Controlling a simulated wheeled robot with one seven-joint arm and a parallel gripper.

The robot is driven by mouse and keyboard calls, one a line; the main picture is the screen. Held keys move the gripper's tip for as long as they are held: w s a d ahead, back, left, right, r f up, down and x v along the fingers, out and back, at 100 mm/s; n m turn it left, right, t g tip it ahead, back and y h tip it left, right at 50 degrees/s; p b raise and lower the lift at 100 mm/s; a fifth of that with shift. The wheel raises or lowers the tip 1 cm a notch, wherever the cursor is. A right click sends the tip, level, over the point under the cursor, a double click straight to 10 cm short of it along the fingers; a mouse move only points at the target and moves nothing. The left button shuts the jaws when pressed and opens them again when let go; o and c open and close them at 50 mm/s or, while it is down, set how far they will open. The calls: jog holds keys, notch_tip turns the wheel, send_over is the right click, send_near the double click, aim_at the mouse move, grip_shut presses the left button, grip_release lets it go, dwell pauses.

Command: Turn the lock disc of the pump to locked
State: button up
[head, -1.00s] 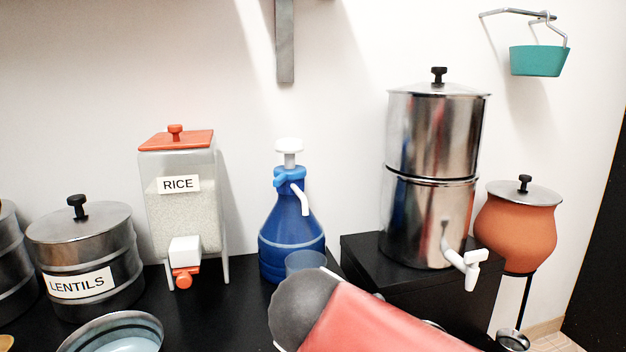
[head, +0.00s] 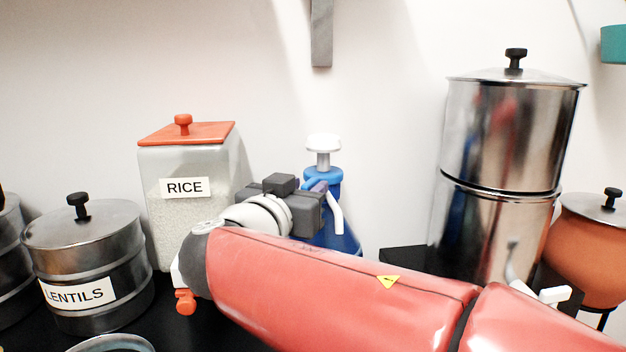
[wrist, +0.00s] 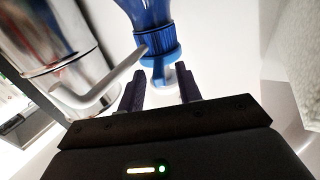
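The pump is a blue bottle (head: 345,238) with a white push knob (head: 323,143) and a white spout (head: 336,212). Its blue lock disc (head: 330,174) sits at the neck below the white stem, partly hidden by my gripper. In the wrist view the lock disc (wrist: 160,58) shows beneath the ribbed collar, with a tab pointing toward my gripper. My gripper (wrist: 160,85) is open, its two dark fingers apart on either side of the tab's line. I cannot tell whether they touch it. In the head view my gripper (head: 318,186) reaches the neck from the left.
A rice dispenser (head: 185,215) stands left, close behind my arm, with a lentils tin (head: 85,255) further left. A tall steel water filter (head: 505,140) stands right on a black box (head: 402,254). A clay pot (head: 590,245) is at far right. A bracket (head: 321,35) hangs above the pump.

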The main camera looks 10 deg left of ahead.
jog(key=shift+x, duration=1.05)
jog(key=shift+c, duration=0.4)
grip_shut()
